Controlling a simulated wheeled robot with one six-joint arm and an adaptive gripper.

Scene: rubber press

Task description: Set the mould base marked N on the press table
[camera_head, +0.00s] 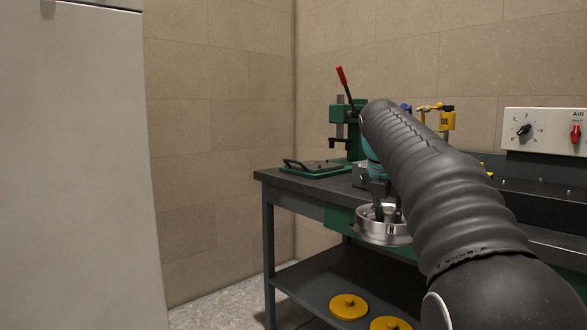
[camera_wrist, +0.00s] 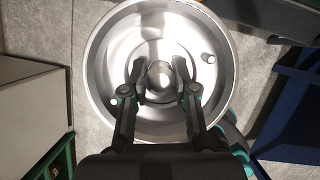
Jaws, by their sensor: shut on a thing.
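A round silvery metal dish (camera_head: 372,236) hangs level from my gripper (camera_head: 379,211) in front of the dark workbench (camera_head: 300,186). In the wrist view my gripper (camera_wrist: 160,78) is shut on the knob at the middle of this dish (camera_wrist: 103,115). Two small round pegs show inside its rim. I cannot make out an N on it. A green press (camera_head: 339,115) with a red-tipped lever stands on the bench behind my arm, partly hidden.
A green plate (camera_head: 318,173) with a dark handled piece lies at the bench's left end. Yellow discs (camera_head: 348,307) lie on the lower shelf. A white panel (camera_head: 545,130) with a dial and a red valve is at right. A pale cabinet (camera_head: 75,180) stands at left.

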